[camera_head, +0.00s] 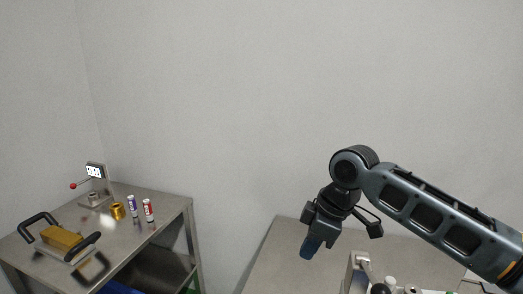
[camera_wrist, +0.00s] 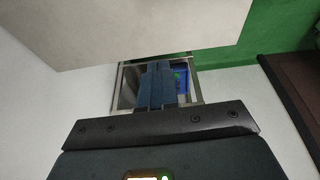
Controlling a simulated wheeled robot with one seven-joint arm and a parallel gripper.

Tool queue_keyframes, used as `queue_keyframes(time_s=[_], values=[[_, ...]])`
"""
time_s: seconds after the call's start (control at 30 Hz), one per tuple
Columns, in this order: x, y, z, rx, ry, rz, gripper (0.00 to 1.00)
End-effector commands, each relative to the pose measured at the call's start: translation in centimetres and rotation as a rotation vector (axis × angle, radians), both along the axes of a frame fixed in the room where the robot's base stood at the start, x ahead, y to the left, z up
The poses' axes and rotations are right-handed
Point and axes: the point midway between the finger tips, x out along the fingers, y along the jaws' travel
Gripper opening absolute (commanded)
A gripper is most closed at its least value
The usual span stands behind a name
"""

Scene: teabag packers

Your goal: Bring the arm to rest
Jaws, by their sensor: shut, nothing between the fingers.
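My arm reaches in from the right side of the head view, bent at the elbow, with the wrist pointing down. My gripper (camera_head: 308,250) hangs above a grey table (camera_head: 268,268). Its dark blue fingers are together and hold nothing. In the wrist view the shut fingers of my gripper (camera_wrist: 162,85) point away from the camera, and a steel-framed table with something blue below it shows beyond them.
A steel table (camera_head: 168,212) at the left bears a black-handled tray with a yellow block (camera_head: 62,238), a brass ring (camera_head: 117,211), a purple-labelled can (camera_head: 132,206), a red-labelled can (camera_head: 149,210) and a red-knobbed lever device (camera_head: 95,185). Equipment (camera_head: 360,262) stands under my arm.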

Motion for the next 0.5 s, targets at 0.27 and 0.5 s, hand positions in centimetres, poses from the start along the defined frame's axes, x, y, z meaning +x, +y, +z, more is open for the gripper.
queue_keyframes(time_s=[0.27, 0.5], values=[[-3.1, 10.4, -2.0, 0.332, -0.078, -0.060, 0.00], [-6.1, 16.7, -2.1, 0.632, -0.140, -0.208, 0.00]])
